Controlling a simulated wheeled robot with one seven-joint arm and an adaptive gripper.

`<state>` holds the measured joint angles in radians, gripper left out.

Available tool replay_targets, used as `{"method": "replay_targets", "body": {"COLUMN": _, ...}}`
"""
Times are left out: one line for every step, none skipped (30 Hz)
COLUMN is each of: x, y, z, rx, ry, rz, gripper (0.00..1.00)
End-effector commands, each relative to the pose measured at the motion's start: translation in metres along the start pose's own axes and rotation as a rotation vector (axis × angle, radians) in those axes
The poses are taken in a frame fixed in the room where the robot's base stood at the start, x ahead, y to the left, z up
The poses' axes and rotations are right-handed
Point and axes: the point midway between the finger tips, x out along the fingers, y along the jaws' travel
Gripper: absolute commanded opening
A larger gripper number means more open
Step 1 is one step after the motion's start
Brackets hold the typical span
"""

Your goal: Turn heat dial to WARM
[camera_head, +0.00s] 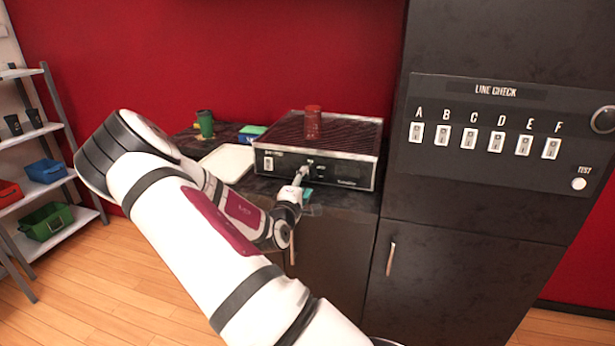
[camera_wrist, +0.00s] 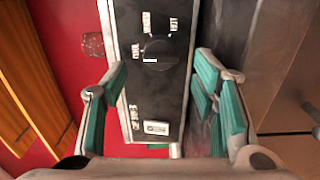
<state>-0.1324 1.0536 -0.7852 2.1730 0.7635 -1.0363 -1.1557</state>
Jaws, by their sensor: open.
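The warmer (camera_head: 360,172) is a dark box with a ridged top on the counter. In the wrist view its black front panel (camera_wrist: 150,92) runs up the picture, with a round black heat dial (camera_wrist: 160,52). The dial has a short white mark at its lower left edge. In the head view my gripper (camera_head: 302,186) is at the panel and partly hides the dial area.
A rocker switch (camera_head: 268,163) is on the panel's left. A red glass (camera_head: 313,122) stands on the warmer. A pale tray (camera_head: 228,163), green cup (camera_head: 205,123) and blue-green box (camera_head: 251,133) are left of it. A dark cabinet with a switch panel (camera_head: 485,120) stands right.

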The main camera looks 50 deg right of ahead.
Motion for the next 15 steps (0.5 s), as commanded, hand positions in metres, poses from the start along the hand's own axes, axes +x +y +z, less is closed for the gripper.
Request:
{"method": "replay_targets", "body": {"x": 0.01, "y": 0.0, "z": 0.001, "rx": 0.001, "ry": -0.002, "rz": 0.0, "gripper": 0.53}}
{"method": "replay_targets", "body": {"x": 0.015, "y": 0.0, "z": 0.001, "rx": 0.0, "ry": -0.001, "rz": 0.0, "gripper": 0.53}}
{"method": "replay_targets", "body": {"x": 0.021, "y": 0.0, "z": 0.001, "rx": 0.0, "ry": -0.002, "rz": 0.0, "gripper": 0.53}}
{"method": "replay_targets", "body": {"x": 0.025, "y": 0.0, "z": 0.001, "rx": 0.0, "ry": -0.001, "rz": 0.0, "gripper": 0.53}}
{"method": "replay_targets", "body": {"x": 0.029, "y": 0.0, "z": 0.0, "rx": 0.0, "ry": 0.0, "rz": 0.0, "gripper": 0.53}}
{"method": "replay_targets", "body": {"x": 0.034, "y": -0.001, "z": 0.0, "rx": -0.001, "ry": -0.001, "rz": 0.0, "gripper": 0.53}}
{"method": "replay_targets", "body": {"x": 0.037, "y": -0.001, "z": 0.0, "rx": 0.0, "ry": 0.0, "rz": -0.001, "gripper": 0.53}}
{"method": "replay_targets", "body": {"x": 0.039, "y": -0.001, "z": 0.0, "rx": 0.0, "ry": 0.0, "rz": -0.001, "gripper": 0.53}}
{"method": "replay_targets", "body": {"x": 0.042, "y": -0.001, "z": 0.0, "rx": -0.001, "ry": 0.0, "rz": -0.002, "gripper": 0.53}}
{"method": "replay_targets", "body": {"x": 0.043, "y": -0.001, "z": 0.0, "rx": -0.001, "ry": 0.0, "rz": -0.002, "gripper": 0.53}}
{"method": "replay_targets", "body": {"x": 0.045, "y": -0.001, "z": 0.0, "rx": 0.0, "ry": 0.001, "rz": -0.002, "gripper": 0.53}}
{"method": "replay_targets", "body": {"x": 0.046, "y": -0.001, "z": 0.0, "rx": 0.0, "ry": 0.001, "rz": -0.002, "gripper": 0.53}}
{"method": "replay_targets", "body": {"x": 0.047, "y": -0.001, "z": 0.0, "rx": 0.0, "ry": 0.001, "rz": -0.002, "gripper": 0.53}}
{"method": "replay_targets", "body": {"x": 0.047, "y": -0.001, "z": 0.0, "rx": 0.0, "ry": 0.001, "rz": -0.002, "gripper": 0.53}}
{"method": "replay_targets", "body": {"x": 0.048, "y": -0.001, "z": 0.0, "rx": 0.0, "ry": 0.001, "rz": -0.002, "gripper": 0.53}}
